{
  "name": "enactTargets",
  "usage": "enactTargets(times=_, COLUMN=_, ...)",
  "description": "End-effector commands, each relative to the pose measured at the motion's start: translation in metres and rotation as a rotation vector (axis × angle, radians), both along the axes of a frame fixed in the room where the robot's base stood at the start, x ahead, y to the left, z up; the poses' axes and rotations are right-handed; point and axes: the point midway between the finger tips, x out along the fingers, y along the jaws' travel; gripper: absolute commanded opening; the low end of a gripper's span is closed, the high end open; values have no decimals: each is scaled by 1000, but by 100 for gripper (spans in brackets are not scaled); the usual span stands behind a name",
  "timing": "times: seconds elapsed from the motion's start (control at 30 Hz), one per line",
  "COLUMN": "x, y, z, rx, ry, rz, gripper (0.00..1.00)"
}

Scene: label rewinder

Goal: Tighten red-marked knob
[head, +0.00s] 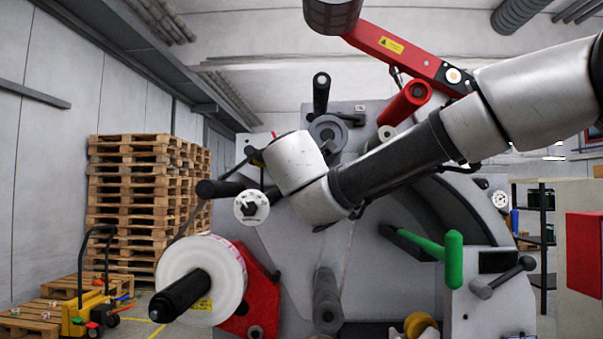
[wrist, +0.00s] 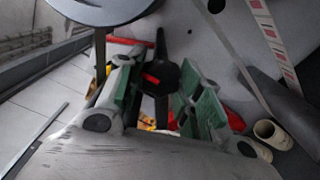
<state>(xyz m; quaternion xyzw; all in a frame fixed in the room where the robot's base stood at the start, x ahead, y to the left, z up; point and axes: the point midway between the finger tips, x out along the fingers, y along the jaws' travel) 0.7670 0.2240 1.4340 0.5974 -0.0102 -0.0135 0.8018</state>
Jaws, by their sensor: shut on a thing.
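In the wrist view the red-marked knob (wrist: 161,76) is black, with a red mark on its side and a dark stem or lever running up from it. My gripper (wrist: 157,88) has its green-padded fingers on either side of this knob and is shut on it. The lower part of the knob is partly hidden between the pads. In the head view my arm crosses in front of the machine, and my own wrist hides the fingers and the knob.
A label roll (head: 201,281) on a black spindle sits at the lower left. Pallets (head: 140,190) stand behind at left.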

Motion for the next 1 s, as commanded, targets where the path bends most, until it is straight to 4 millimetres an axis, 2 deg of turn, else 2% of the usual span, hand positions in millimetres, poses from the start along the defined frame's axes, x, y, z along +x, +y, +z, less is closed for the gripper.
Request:
enactTargets(times=0.6, x=0, y=0, z=-1, rx=45, ry=0, rz=-1, gripper=12)
enactTargets(times=0.63, x=0, y=0, z=-1, rx=45, ry=0, rz=-1, gripper=37)
enactTargets(times=0.73, x=0, y=0, z=-1, rx=44, ry=0, rz=-1, gripper=56)
enactTargets(times=1.0, x=0, y=0, z=0, rx=44, ry=-1, rz=0, gripper=58)
